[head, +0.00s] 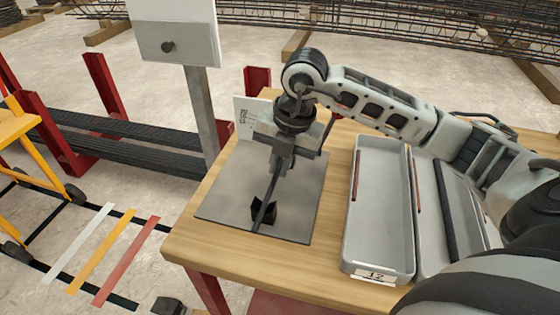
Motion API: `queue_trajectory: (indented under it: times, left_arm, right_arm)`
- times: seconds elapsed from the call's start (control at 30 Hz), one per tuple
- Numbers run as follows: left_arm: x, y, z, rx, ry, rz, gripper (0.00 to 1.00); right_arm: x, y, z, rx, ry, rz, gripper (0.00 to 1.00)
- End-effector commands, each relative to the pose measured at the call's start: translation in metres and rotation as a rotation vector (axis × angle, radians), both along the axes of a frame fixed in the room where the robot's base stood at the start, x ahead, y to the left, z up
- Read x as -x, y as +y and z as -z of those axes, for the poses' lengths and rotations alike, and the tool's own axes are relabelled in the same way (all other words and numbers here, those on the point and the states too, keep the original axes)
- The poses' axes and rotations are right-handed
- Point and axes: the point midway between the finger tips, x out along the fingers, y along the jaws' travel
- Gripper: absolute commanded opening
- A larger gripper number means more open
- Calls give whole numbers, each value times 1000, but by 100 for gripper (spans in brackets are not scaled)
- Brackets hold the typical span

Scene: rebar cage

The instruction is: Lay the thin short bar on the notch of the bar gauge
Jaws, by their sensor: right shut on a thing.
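My right gripper (281,170) points down over the grey metal plate (225,197) on the wooden table. It is shut on a thin dark bar (268,200), which slants down and toward the near side of the plate. The bar's lower end overlaps a small black notched block (270,214) on the plate, seemingly the notch of the bar gauge. I cannot tell whether the bar touches the block or hangs just above it. The bar's upper end is hidden by the gripper. My left gripper is out of view.
Grey trays (378,262) stand right of the plate, holding rusty bars and a dark bar. A white marked panel (243,116) stands at the plate's back edge. A post with a sign board (176,40) rises behind the table. The table's front left strip is clear.

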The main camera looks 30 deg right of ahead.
Motion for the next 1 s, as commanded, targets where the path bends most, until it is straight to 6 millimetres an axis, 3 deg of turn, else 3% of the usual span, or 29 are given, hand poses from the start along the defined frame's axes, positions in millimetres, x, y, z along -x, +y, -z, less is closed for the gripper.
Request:
queue_trajectory:
  times: [0.03, 0.07, 0.1, 0.13, 0.37, 0.53, 1.0]
  left_arm:
    - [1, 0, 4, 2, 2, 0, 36]
    - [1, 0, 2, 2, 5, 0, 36]
    - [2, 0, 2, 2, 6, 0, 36]
    - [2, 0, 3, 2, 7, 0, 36]
    - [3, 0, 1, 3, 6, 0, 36]
    - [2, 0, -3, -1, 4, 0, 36]
    - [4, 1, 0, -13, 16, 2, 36]
  right_arm:
    - [0, 0, 3, 0, -1, 0, 0]
    - [0, 0, 2, 0, 0, 0, 18]
    - [0, 0, 1, 0, 0, 0, 30]
    - [0, 0, 1, 0, 0, 0, 32]
    - [0, 0, 1, 0, 0, 0, 32]
    - [0, -1, -10, 0, -3, 0, 32]
    - [14, -13, -101, 0, -4, 1, 32]
